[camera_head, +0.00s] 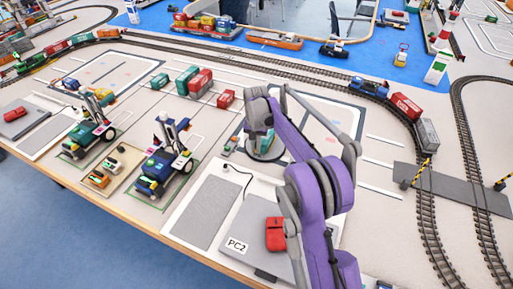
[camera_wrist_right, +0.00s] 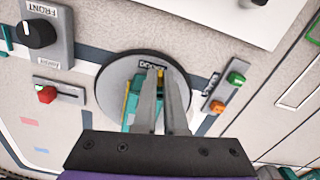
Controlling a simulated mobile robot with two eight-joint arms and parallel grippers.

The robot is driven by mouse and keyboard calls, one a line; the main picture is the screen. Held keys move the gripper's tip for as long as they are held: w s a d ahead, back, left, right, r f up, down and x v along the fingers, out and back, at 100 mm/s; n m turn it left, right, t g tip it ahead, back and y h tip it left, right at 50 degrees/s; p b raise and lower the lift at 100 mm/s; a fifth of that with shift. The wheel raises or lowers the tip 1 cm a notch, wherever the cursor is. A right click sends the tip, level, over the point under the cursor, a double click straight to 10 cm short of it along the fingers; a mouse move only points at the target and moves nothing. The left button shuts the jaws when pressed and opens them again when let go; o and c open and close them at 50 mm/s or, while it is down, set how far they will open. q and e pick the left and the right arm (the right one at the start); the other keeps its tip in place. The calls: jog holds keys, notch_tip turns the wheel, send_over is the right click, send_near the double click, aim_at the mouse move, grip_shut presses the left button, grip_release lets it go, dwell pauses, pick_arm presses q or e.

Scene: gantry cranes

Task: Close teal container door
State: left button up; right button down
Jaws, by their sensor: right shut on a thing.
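The teal container (camera_wrist_right: 131,105) stands on a grey round plate (camera_wrist_right: 112,82) in the right wrist view. Yellow shows at its far end, by the fingertips. My right gripper (camera_wrist_right: 160,75) reaches over the container, with its two fingers close together and shut on a narrow part of it. The fingers hide much of the container, so I cannot tell how far its door stands open. In the head view the right arm reaches down to the round plate (camera_head: 266,156), and the container there is mostly hidden. My left gripper is not in view.
A black knob (camera_wrist_right: 38,33) and a red button (camera_wrist_right: 47,94) are at the left of the wrist view. Green and orange buttons (camera_wrist_right: 224,91) are at the right. In the head view, model cranes (camera_head: 160,168) stand left of the arm, and train tracks (camera_head: 330,75) run behind it.

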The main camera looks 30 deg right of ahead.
jog(key=shift+w+m, duration=0.15)
jog(key=shift+m, duration=0.35)
jog(key=c, duration=1)
grip_release()
jog(key=shift+o, duration=0.2)
notch_tip(320, 180, up, 11)
jog(key=p, duration=0.1)
jog(key=shift+f, duration=0.1)
